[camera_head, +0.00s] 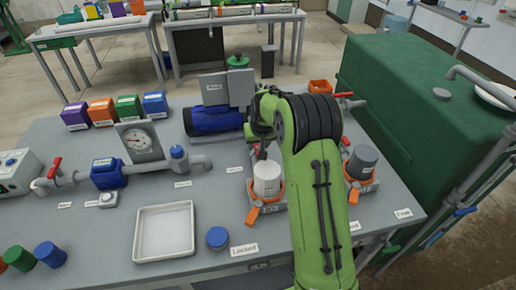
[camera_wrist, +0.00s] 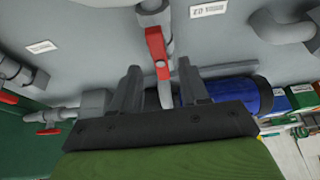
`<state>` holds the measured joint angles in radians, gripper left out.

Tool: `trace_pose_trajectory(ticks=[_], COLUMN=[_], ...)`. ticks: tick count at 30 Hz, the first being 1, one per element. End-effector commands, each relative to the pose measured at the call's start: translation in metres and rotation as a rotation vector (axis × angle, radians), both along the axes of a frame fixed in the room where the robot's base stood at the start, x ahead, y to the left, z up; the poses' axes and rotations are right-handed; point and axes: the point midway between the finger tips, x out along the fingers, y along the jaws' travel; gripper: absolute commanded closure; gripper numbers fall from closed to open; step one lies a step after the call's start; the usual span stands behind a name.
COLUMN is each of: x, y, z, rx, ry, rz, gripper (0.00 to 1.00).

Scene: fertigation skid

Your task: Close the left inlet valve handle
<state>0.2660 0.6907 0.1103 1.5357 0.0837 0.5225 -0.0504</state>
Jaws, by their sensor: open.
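In the wrist view a red valve handle (camera_wrist: 157,52) stands on a grey vertical pipe, just beyond and between my fingertips. My gripper (camera_wrist: 159,68) is open, with one finger to each side of the handle's line; I cannot tell whether either finger touches it. In the head view my gripper (camera_head: 262,145) is above the bench behind the white-capped canister, and my arm hides most of the handle there. Another red handle (camera_wrist: 48,131) shows at the left of the wrist view. In the head view, red handles also show at the far left (camera_head: 55,166) and right (camera_head: 346,95).
A blue pump motor (camera_head: 215,120) lies behind my gripper. A white-capped canister (camera_head: 267,180) and a grey-capped one (camera_head: 362,162) stand in orange-clamped holders. A large green tank (camera_head: 430,95) is at the right. A white tray (camera_head: 163,232) sits at the front left.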

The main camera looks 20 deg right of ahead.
Motion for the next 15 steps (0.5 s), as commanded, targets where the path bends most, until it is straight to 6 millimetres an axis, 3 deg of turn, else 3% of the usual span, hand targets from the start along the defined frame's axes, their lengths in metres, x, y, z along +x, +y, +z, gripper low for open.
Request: trace_pose_trajectory(ticks=[4, 13, 15], x=[0.008, 0.01, 0.01], y=[-0.001, -0.002, -0.002], z=[-0.02, -0.023, -0.023], rx=[0.001, 0.001, 0.0], ry=[0.0, 0.0, 0.0], rz=[0.001, 0.001, 0.001], gripper=[0.55, 0.55, 0.65])
